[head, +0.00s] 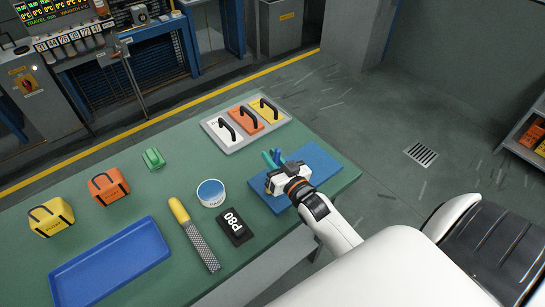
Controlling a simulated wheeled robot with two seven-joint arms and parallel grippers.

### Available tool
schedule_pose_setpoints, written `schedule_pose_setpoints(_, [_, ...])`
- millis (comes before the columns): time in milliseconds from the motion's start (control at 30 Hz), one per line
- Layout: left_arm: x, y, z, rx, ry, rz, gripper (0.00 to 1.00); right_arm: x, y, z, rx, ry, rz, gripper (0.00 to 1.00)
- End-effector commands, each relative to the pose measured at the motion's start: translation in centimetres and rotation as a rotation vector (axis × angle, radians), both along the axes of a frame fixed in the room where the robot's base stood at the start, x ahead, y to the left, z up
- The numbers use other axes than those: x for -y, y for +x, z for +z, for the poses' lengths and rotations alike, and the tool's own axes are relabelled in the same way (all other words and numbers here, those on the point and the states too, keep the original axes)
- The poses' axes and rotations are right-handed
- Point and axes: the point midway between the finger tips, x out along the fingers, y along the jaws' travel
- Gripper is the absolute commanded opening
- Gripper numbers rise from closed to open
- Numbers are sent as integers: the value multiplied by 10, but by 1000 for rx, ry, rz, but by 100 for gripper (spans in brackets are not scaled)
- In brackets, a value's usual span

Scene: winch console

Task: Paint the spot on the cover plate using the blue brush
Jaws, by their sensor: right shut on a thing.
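My right gripper (272,168) is at the left part of a flat blue mat or panel (322,166) on the right end of the green table. It is shut on a slim blue thing (278,155), which looks like the blue brush. A teal piece (267,159) shows right beside it; I cannot tell whether it is held too. The bristles are hidden. A round tin with a blue top (211,191) stands left of the gripper. I cannot make out the cover plate or its spot for certain. My left gripper is not in view.
A grey tray (213,133) holds white, orange and yellow pieces with black handles. A black P80 block (235,228), a yellow-handled rasp (198,240), a green block (153,158), orange (108,187) and yellow (51,217) boxes and a blue tray (70,283) lie on the table.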

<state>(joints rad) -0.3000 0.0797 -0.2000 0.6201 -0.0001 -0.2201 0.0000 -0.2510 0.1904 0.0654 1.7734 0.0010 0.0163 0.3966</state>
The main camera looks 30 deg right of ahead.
Motion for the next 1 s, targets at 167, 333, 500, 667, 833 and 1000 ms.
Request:
schedule_pose_setpoints(167, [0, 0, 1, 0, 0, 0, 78, 13, 1, 0, -1, -2, -1, 0])
schedule_pose_setpoints(333, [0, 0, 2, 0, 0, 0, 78, 25, 2, 0, 0, -2, 0, 0])
schedule_pose_setpoints(500, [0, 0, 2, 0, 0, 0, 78, 31, 3, -1, 0, -1, -1, 0])
schedule_pose_setpoints(667, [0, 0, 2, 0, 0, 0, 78, 36, 3, -1, -1, -2, -1, 0])
schedule_pose_setpoints(833, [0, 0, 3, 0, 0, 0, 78, 48, 4, 0, -1, -2, -2, 0])
schedule_pose_setpoints(1000, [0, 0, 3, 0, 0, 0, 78, 59, 5, 1, 0, -3, -1, 0])
